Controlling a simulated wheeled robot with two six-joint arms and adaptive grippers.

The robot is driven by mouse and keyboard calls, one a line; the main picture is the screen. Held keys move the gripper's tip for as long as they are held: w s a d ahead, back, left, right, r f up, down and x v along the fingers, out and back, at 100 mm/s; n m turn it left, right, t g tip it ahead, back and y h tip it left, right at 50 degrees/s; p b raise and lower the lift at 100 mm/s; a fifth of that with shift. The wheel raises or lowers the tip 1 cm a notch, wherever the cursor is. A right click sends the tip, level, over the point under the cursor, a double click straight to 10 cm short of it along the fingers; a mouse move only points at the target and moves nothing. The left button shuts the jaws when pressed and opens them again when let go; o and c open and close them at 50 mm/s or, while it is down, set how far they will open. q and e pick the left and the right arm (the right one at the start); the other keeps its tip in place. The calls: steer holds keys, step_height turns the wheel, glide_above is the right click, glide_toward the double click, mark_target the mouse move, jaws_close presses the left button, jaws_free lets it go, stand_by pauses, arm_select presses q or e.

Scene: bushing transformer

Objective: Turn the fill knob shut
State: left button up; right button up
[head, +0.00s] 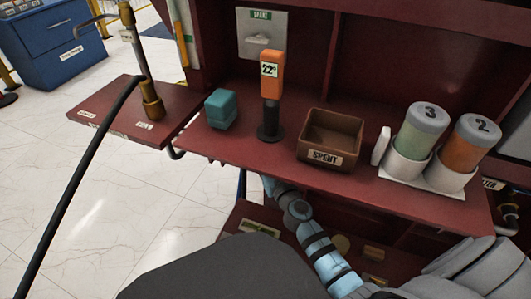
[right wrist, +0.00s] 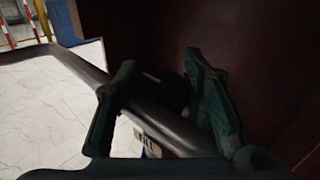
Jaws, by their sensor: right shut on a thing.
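The fill knob (right wrist: 172,92) is a dark, shadowed shape in the right wrist view, beside a grey pipe (right wrist: 85,70). A label reading FILL (right wrist: 148,138) sits just below it. My right gripper (right wrist: 160,64) has its two dark green fingers on either side of the knob and is shut on it. The knob's turn angle is too dark to read. In the head view, my light blue arm reaches under the red bench (head: 240,152), and the knob and the right gripper are hidden there. My left gripper is not in view.
On the bench stand a teal block (head: 221,109), an orange handheld meter (head: 271,75), a brown SPENT bin (head: 330,140) and two canisters numbered 3 (head: 426,130) and 2 (head: 473,142). A black hose (head: 75,185) hangs at the left. Tiled floor is open at the left.

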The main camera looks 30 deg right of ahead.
steer(key=shift+s+f, duration=0.1)
steer(key=shift+f, duration=0.1)
stand_by(0.3)
steer(key=o, duration=0.9)
steer(key=shift+o, duration=1.3)
steer(key=shift+r, duration=0.1)
steer(key=s+a, duration=0.1)
steer(key=s, duration=1)
steer(key=shift+s+a, duration=0.3)
steer(key=shift+s, duration=0.1)
steer(key=shift+h, duration=0.4)
